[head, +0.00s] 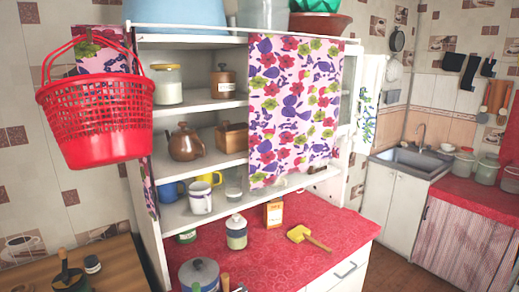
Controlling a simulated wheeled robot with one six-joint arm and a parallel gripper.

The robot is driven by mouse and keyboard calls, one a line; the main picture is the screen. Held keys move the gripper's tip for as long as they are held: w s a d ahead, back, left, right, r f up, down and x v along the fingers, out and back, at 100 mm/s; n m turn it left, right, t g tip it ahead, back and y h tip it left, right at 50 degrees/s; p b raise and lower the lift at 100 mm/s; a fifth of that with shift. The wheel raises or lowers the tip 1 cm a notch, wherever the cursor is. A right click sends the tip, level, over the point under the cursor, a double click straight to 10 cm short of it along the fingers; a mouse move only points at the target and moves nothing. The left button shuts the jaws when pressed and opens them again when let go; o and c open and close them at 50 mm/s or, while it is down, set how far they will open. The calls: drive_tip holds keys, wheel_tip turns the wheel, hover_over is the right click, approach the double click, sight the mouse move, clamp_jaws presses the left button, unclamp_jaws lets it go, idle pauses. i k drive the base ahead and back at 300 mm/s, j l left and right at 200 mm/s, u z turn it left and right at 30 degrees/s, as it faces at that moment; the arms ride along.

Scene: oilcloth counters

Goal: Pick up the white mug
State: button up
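The white mug (200,198) stands upright on the lowest open shelf of the white cupboard, toward its left side. It has dark markings or a dark rim that are too small to make out. A blue mug (171,191) is close to its left, a yellow mug (209,178) stands behind it, and a clear glass (233,188) is to its right. My gripper is not in view.
A floral curtain (293,105) covers the right part of the shelves. A red basket (105,125) hangs at the left. Below, the red counter (330,233) holds a lidded jar (236,232), a box (273,213), a yellow brush-like tool (308,238) and a pot (199,275).

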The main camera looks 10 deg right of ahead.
sight(203, 200)
drive_tip(key=i+l, duration=0.15)
drive_tip(key=i, duration=0.25)
drive_tip(key=i+l+z, duration=0.15)
drive_tip(key=i, duration=0.25)
